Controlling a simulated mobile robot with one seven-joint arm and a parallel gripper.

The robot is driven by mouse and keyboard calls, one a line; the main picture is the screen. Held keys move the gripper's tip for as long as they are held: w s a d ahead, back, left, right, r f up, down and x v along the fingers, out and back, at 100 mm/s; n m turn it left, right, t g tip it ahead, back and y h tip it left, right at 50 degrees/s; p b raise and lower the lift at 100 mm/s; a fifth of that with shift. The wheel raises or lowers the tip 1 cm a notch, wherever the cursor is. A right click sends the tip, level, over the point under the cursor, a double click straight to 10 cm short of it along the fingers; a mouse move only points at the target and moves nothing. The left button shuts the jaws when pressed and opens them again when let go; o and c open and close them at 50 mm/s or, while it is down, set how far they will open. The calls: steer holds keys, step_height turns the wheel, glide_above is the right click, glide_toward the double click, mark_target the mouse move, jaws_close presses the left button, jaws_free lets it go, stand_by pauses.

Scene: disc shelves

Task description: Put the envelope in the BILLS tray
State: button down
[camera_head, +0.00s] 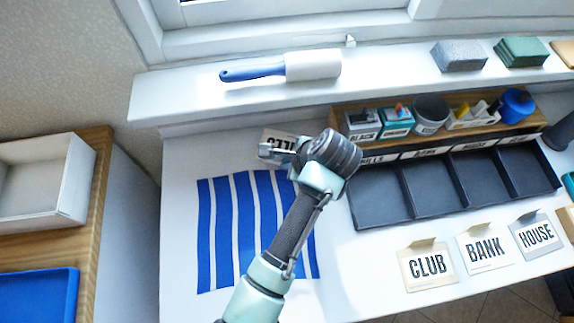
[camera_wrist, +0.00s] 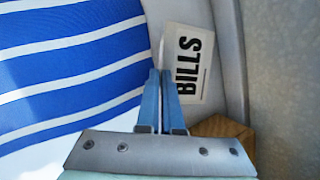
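The envelope (camera_head: 277,140), a pale card with BILLS in black letters, is at the top of the blue-striped mat in the head view. In the wrist view the envelope (camera_wrist: 188,62) is just beyond and right of my fingertips. My gripper (camera_wrist: 162,74) has its two blue fingers close together on a thin pale flap that stands up from the envelope. In the head view my gripper (camera_head: 270,151) is partly hidden by my wrist. The BILLS tray (camera_head: 377,196) is the leftmost dark compartment of the row to the right, and looks empty.
Envelopes CLUB (camera_head: 427,266), BANK (camera_head: 486,249) and HOUSE (camera_head: 536,235) stand in front of the trays. A wooden organizer (camera_head: 345,128) with cups is behind them. A lint roller (camera_head: 312,65) lies on the sill. The striped mat (camera_head: 222,240) is clear besides my arm.

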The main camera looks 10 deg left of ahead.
steer(key=shift+f, duration=1.1)
steer(key=shift+f, duration=0.2)
steer(key=c, duration=1.1)
jaws_free()
